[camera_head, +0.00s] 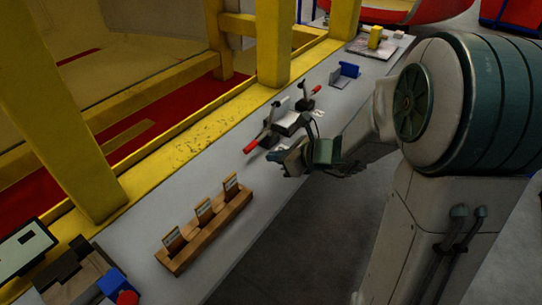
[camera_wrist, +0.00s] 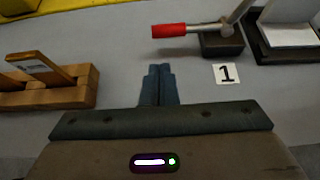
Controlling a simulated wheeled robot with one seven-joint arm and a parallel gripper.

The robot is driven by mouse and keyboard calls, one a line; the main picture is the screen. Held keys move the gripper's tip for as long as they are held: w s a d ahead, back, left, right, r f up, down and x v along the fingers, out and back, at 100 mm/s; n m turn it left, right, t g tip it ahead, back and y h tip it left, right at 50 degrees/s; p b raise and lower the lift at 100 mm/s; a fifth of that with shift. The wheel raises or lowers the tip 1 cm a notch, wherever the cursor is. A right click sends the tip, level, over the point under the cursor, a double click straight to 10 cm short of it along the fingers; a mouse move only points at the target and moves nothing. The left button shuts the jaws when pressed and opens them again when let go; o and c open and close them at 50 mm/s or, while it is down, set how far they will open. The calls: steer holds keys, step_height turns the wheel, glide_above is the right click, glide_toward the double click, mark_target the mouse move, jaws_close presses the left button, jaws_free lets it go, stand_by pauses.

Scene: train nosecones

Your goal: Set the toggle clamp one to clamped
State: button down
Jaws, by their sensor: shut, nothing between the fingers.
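Toggle clamp one has a red handle (camera_wrist: 169,30) and a dark base (camera_wrist: 222,42). A card with the number 1 (camera_wrist: 226,74) lies in front of it. In the wrist view its handle lies roughly level, pointing left, with a metal arm rising to the right. In the head view the nearer red-handled clamp (camera_head: 251,146) sits on the bench just left of my gripper (camera_head: 277,156). My gripper's fingers (camera_wrist: 157,85) are together and empty, in front of the handle and apart from it in the wrist view. Whether the clamp presses on anything cannot be told.
A second red-handled clamp (camera_head: 316,90) stands farther along the bench (camera_head: 225,150), beyond a grey block (camera_head: 287,122). A wooden rack with upright cards (camera_head: 205,222) stands nearer; it also shows in the wrist view (camera_wrist: 50,94). A blue bracket (camera_head: 345,72) lies farther back. Yellow posts (camera_head: 272,45) border the bench.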

mark_target(256, 164)
steer(key=x, duration=0.8)
steer(key=shift+a, duration=0.1)
steer(key=shift+r+p, duration=0.35)
steer(key=shift+p, duration=0.05)
